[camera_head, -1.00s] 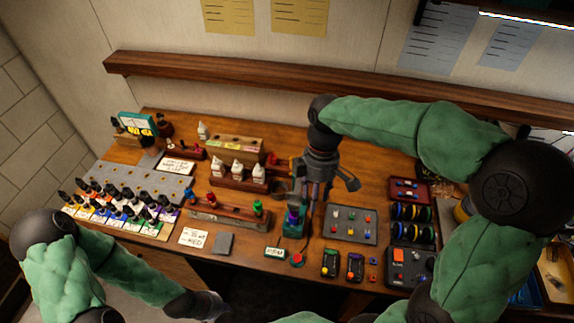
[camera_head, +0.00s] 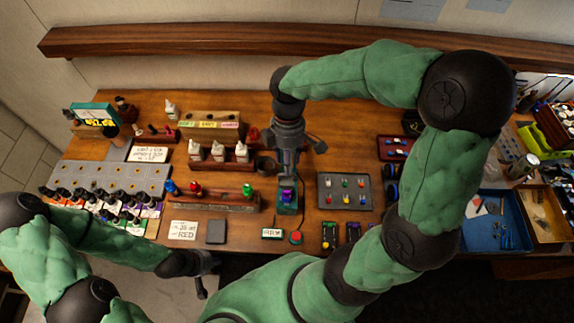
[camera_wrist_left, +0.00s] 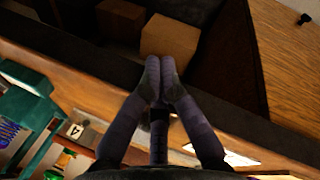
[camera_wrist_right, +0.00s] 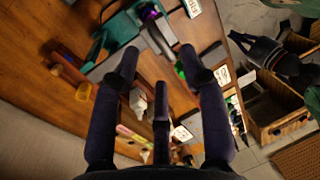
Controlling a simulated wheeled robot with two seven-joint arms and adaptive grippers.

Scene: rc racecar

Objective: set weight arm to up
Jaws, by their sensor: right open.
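A teal stand with a purple part on it (camera_head: 288,204) is at the front middle of the workbench. In the right wrist view its teal body (camera_wrist_right: 119,29) is at the top, with a grey bar (camera_wrist_right: 157,40) beside it; I cannot tell for sure whether that bar is the weight arm. My right gripper (camera_head: 287,177) is over the stand, pointing down. Its fingers (camera_wrist_right: 160,62) are apart and empty, with the grey bar showing beyond and between them. My left gripper (camera_head: 207,265) is at the bench's front edge; its fingertips (camera_wrist_left: 161,65) are together with nothing between them.
A red button (camera_head: 296,237) and a small label card (camera_head: 272,234) are in front of the stand. A rack with red and green items (camera_head: 215,202) is to its left, a grey tray (camera_head: 345,206) to its right. White bottles (camera_head: 218,152) stand behind.

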